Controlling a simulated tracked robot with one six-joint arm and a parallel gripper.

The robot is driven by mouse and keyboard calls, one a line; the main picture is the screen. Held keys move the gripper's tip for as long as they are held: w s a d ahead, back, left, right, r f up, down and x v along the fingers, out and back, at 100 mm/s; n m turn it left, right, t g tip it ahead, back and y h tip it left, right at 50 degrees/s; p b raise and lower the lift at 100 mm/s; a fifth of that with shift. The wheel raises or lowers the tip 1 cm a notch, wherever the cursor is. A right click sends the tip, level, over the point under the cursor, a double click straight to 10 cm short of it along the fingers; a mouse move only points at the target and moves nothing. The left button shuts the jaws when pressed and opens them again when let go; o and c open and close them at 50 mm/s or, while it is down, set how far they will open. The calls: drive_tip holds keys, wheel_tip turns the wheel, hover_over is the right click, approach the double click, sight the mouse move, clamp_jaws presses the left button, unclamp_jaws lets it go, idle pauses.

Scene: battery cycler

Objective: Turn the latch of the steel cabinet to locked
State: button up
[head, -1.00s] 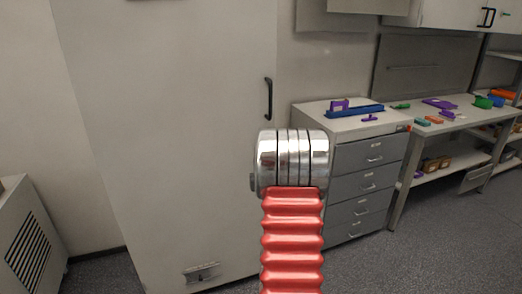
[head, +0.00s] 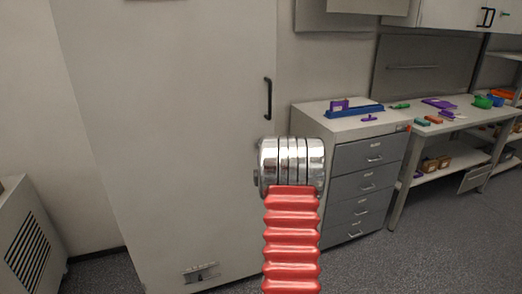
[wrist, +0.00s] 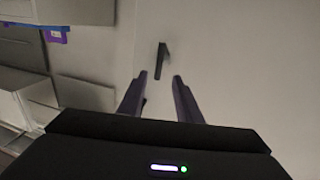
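The steel cabinet (head: 180,120) is a tall pale grey door front in the head view, and it fills the right of the wrist view (wrist: 240,65). A black upright bar handle (head: 268,98) is at the door's right edge. It also shows in the wrist view (wrist: 161,60), just beyond the fingertips and apart from them. A small metal plate with a dark part (head: 201,272) is low on the door; whether it is the latch, I cannot tell. My gripper (wrist: 160,77) is open and empty, its two dark fingers pointing towards the door. The head view does not show my gripper.
A grey drawer unit (head: 365,165) stands right of the cabinet, with a blue tray (head: 354,111) on top. A workbench (head: 460,118) with several coloured items is farther right. A vented box (head: 25,240) stands at the left. Grey floor lies between.

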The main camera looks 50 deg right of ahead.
drive_tip(key=x, duration=0.9)
drive_tip(key=shift+w+d, duration=0.25)
drive_tip(key=shift+w, duration=0.05)
drive_tip(key=shift+c, duration=0.3)
clamp_jaws()
drive_tip(key=shift+a, duration=0.1)
